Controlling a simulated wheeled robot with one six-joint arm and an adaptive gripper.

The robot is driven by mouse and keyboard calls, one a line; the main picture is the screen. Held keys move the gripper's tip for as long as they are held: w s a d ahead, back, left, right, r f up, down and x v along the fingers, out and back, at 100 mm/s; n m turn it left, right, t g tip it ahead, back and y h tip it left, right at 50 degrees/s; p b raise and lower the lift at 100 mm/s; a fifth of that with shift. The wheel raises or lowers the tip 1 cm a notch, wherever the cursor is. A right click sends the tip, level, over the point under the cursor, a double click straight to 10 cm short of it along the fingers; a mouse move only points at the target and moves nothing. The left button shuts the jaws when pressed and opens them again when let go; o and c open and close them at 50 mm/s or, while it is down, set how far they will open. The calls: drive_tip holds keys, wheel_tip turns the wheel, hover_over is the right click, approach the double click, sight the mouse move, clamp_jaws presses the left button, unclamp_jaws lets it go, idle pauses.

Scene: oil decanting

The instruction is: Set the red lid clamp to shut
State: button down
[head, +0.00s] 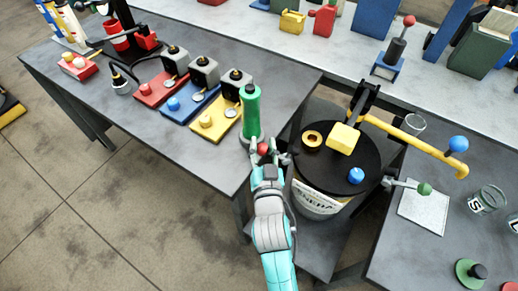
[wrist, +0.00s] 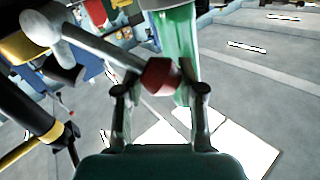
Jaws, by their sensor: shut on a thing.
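The red lid clamp shows as a red knob (head: 263,149) at the left edge of the drum's black lid (head: 325,170). In the wrist view its red knob (wrist: 160,77) sits at the end of a pale grey lever (wrist: 95,45) that slants up to the left. My gripper (head: 268,158) is at the knob, and in the wrist view its two fingers (wrist: 161,92) stand either side of it, shut on it. Whether the clamp is open or shut is unclear; my gripper hides part of it in the head view.
A green cylinder (head: 250,112) stands just beyond my gripper at the table corner. The lid carries a yellow block (head: 343,138) and a blue knob (head: 356,175). A green-knobbed lever (head: 424,189) sticks out right of the drum. A yellow bar (head: 415,143) crosses behind it.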

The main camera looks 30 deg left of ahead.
sight(289, 150)
drive_tip(key=shift+w+d+r+m, duration=0.35)
drive_tip(key=shift+w+d+m, duration=0.2)
drive_tip(key=shift+m, duration=0.45)
drive_tip(key=m, duration=0.1)
drive_tip(key=w+d+m, duration=0.1)
drive_tip(key=shift+w+d+r+m, duration=0.1)
drive_tip(key=shift+d+r+m, duration=0.2)
drive_tip(key=shift+r, duration=0.1)
drive_tip(key=shift+w+d+r+m, duration=0.15)
drive_tip(key=shift+w+d+m, duration=0.5)
drive_tip(key=shift+m, duration=0.35)
drive_tip(key=shift+w+d+m+g, duration=0.3)
drive_tip(key=shift+w+d+m, duration=0.15)
drive_tip(key=shift+d+m, duration=0.4)
drive_tip(key=shift+a+m, duration=0.15)
drive_tip(key=shift+m, duration=0.1)
drive_tip(key=c, duration=0.7)
unclamp_jaws()
drive_tip(key=shift+r, duration=0.1)
